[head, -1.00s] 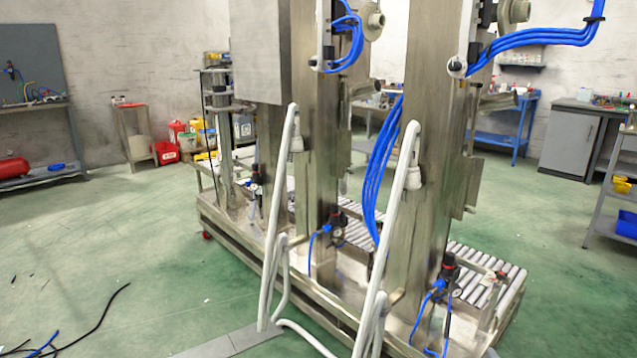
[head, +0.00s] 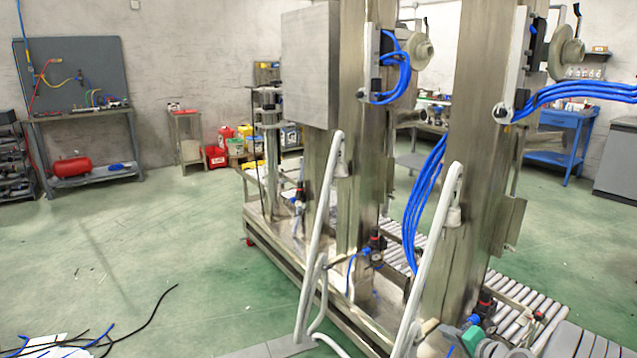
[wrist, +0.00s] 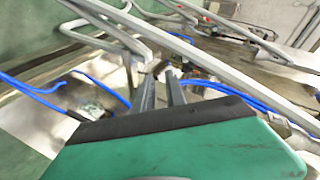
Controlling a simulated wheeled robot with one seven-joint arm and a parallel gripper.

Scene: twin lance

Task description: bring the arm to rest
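My gripper (wrist: 160,76) points away from the wrist camera, its two dark fingers a little apart with nothing seen between them. Its green body with a dark front band fills the bottom of the wrist view. In the head view a small green part (head: 472,339), likely mine, shows at the bottom right, in front of the twin-column machine. The steel machine (head: 480,130) stands on a low frame with blue hoses and white bent tubes. In the wrist view, grey tubes (wrist: 190,47) and a blue hose (wrist: 35,90) lie beyond the fingers; their distance is hard to tell.
A roller conveyor (head: 515,310) runs behind the columns. Loose cables (head: 130,325) lie on the floor at lower left. A bench (head: 90,112) with a red tank (head: 72,168) stands at the back left. The green floor (head: 160,240) left of the machine is mostly clear.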

